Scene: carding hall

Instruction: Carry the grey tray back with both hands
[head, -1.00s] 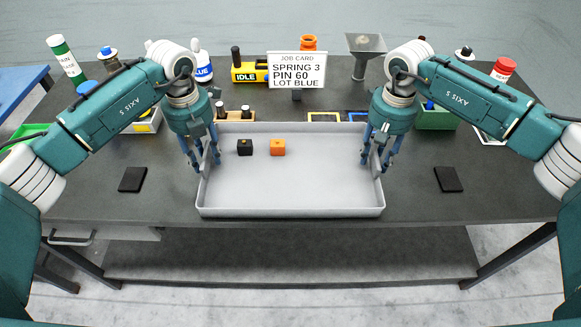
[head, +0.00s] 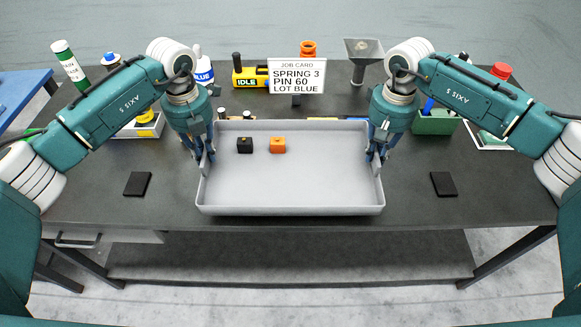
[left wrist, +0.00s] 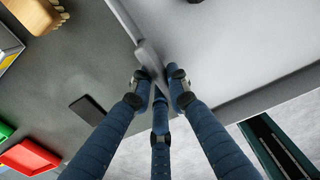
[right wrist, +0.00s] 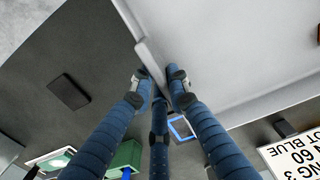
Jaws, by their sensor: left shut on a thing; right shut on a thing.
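The grey tray (head: 290,190) is a wide shallow tray, roughly level, at the middle of the dark table. A black block (head: 244,145) and an orange block (head: 278,145) sit inside it, toward the back left. My left gripper (head: 206,160) is shut on the tray's left wall; the left wrist view shows the fingers (left wrist: 160,82) pinching the rim. My right gripper (head: 376,157) is shut on the right wall, and its fingers (right wrist: 160,84) also pinch the rim in the right wrist view. The tray's underside is hidden, so any gap to the table is hard to judge.
The job card sign (head: 297,75) stands behind the tray, near a yellow IDLE device (head: 249,72) and a funnel stand (head: 362,58). A green bin (head: 434,121) is back right. Dark pads lie left (head: 138,184) and right (head: 443,184) of the tray, with bare table around.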

